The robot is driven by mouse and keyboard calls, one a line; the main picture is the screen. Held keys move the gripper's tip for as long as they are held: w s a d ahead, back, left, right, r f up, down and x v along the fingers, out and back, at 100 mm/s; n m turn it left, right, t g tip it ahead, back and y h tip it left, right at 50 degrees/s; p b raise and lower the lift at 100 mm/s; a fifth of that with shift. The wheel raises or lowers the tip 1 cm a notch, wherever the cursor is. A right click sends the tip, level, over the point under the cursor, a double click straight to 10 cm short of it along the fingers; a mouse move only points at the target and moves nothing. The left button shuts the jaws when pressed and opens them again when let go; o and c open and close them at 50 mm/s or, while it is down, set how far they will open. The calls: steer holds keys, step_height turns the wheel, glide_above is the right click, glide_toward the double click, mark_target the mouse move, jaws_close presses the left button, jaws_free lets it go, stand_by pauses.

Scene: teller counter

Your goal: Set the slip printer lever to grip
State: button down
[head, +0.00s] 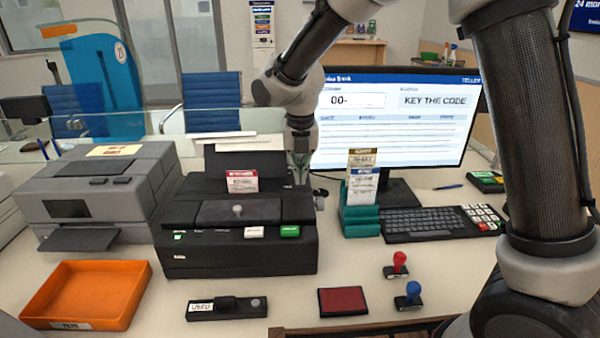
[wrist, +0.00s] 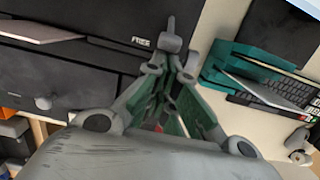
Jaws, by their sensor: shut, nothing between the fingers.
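The slip printer (head: 240,262) is the black machine in the middle of the counter, with a slip standing at its back. In the wrist view its dark body (wrist: 75,75) fills the left side and carries the word FREE. A grey lever (wrist: 171,42) stands at the printer's right side beside that word. My gripper (head: 301,178) points down at the printer's back right corner. In the wrist view my gripper (wrist: 172,72) is shut and empty, with its fingertips right at the lever. I cannot tell if they touch it. No GRIP mark is readable.
A teal slip holder (head: 360,222) stands close to the printer's right, with the keyboard (head: 430,223) and monitor (head: 395,125) beyond. A grey printer (head: 95,195) and orange tray (head: 88,293) are at left. Two stamps and a red pad (head: 343,301) lie in front.

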steer(key=shift+w+r, duration=0.6)
steer(key=shift+w, duration=0.1)
steer(key=shift+w+r, duration=0.2)
steer(key=shift+w, duration=0.25)
steer(key=shift+w+r, duration=0.2)
steer(key=shift+w, duration=0.25)
steer(key=shift+w+r, duration=0.25)
steer(key=shift+w, duration=1.9)
steer(key=shift+r, duration=0.8)
